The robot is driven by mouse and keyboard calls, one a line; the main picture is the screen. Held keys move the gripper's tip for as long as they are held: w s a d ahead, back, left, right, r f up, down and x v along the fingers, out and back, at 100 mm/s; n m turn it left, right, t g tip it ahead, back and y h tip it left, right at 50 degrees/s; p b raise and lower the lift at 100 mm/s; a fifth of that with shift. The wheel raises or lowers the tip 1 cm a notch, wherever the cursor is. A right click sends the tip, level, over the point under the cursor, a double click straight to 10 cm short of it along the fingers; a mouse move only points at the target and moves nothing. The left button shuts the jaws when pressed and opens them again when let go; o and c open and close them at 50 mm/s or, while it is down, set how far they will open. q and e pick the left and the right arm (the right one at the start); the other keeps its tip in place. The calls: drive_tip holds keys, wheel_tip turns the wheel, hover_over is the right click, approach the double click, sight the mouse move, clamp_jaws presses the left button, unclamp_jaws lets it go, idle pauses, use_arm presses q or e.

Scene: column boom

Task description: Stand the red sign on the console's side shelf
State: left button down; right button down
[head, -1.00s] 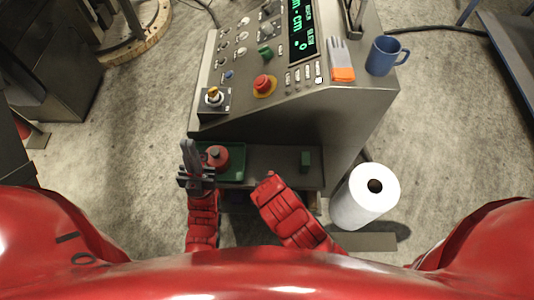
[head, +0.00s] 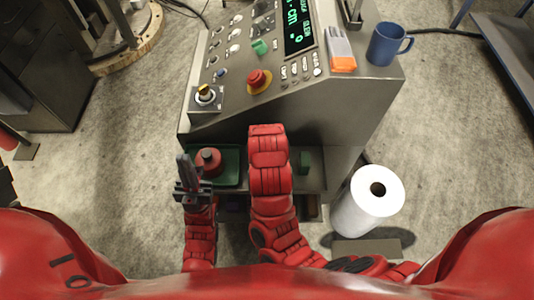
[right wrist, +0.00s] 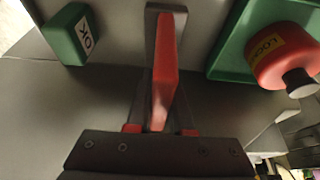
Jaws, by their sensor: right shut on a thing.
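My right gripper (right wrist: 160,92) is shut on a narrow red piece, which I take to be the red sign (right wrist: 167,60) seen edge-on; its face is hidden. It is over the grey side shelf (head: 316,180), between a green OK block and a green tray; I cannot tell whether the sign touches the shelf. In the head view my red right arm hides this gripper and the sign. My left gripper (head: 187,172) is in front of the tray's left end, fingers upward; its opening is unclear.
The green tray (right wrist: 228,62) holds a red LOCK-labelled object (right wrist: 285,55). The console (head: 345,110) rises behind, with a blue mug (head: 384,45) on top. A white roll (head: 365,205) stands right.

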drive_tip(key=shift+w, duration=0.25)
wheel_tip(320, 180, down, 3)
drive_tip(key=shift+s+r+p, duration=0.1)
drive_tip(key=shift+r+p, duration=0.05)
drive_tip(key=shift+p, duration=0.8)
drive_tip(key=shift+f, duration=0.4)
drive_tip(key=shift+f, duration=0.1)
drive_tip(key=c, duration=0.8)
unclamp_jaws()
